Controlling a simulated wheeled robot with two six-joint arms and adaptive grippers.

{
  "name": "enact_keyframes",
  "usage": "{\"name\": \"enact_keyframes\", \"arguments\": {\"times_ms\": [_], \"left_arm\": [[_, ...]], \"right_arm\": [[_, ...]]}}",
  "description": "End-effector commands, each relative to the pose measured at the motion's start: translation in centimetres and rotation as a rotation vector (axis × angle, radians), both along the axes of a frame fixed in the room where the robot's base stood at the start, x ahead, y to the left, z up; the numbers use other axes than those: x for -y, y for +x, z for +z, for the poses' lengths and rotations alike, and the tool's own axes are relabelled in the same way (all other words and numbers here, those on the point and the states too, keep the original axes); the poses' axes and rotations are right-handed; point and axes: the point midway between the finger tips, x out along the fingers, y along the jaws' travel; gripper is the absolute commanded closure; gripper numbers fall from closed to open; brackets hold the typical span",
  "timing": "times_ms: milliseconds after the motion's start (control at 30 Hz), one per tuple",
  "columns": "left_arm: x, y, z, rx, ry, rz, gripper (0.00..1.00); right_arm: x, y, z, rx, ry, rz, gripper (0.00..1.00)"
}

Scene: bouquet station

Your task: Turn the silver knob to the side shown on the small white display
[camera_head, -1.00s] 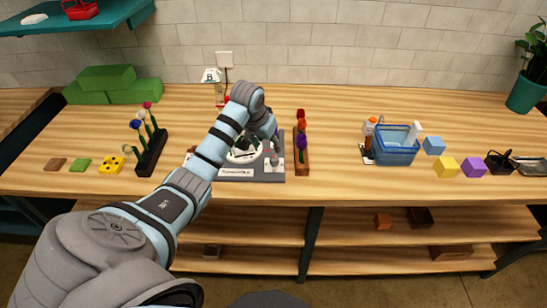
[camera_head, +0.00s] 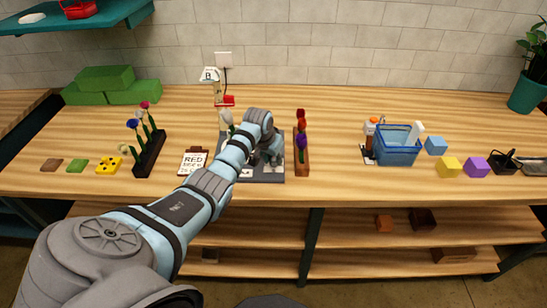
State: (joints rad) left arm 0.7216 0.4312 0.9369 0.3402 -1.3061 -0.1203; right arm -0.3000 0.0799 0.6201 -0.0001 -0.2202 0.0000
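My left arm reaches across the bench, and my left gripper (camera_head: 268,158) is over the right part of a grey device base (camera_head: 276,177). The gripper and wrist hide much of the device. The silver knob cannot be made out, and I cannot tell whether the fingers touch it or are open or shut. A small white sign (camera_head: 210,74) with a dark letter, perhaps B, stands at the back; I cannot tell whether it is the display. A white label on the device's front edge is mostly covered by my arm. My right gripper is not in view.
A clipboard (camera_head: 193,161) reading RED lies left of the device. A dark flower rack (camera_head: 149,160) is further left. A wooden flower holder (camera_head: 301,160) stands close on the right. A blue basket (camera_head: 397,147) and coloured blocks are further right.

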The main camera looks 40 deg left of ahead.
Motion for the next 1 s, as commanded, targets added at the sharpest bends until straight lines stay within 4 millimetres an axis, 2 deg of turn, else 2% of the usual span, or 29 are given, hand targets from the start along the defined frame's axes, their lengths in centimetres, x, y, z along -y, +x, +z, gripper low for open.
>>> {"name": "enact_keyframes", "arguments": {"times_ms": [167, 400, 633, 667, 767, 1000], "left_arm": [[-0.11, -0.04, 0.05, -0.002, 0.000, -0.041, 1.00], [-0.21, 0.00, -0.03, -0.001, 0.000, -0.269, 1.00], [-0.18, 0.02, 0.02, 0.000, 0.001, -0.276, 1.00], [-0.18, 0.02, 0.02, 0.000, 0.001, -0.276, 0.72], [-0.17, 0.03, 0.03, 0.000, 0.001, -0.276, 0.56], [-0.15, 0.02, 0.02, 0.000, 0.000, -0.275, 0.54]], "right_arm": [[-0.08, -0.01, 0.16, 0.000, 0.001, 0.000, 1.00], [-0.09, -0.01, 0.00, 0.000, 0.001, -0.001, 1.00], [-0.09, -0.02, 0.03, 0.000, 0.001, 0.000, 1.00], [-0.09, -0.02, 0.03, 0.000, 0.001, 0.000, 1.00], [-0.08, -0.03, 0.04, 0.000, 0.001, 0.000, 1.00], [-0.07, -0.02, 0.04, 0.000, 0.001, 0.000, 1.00]]}}
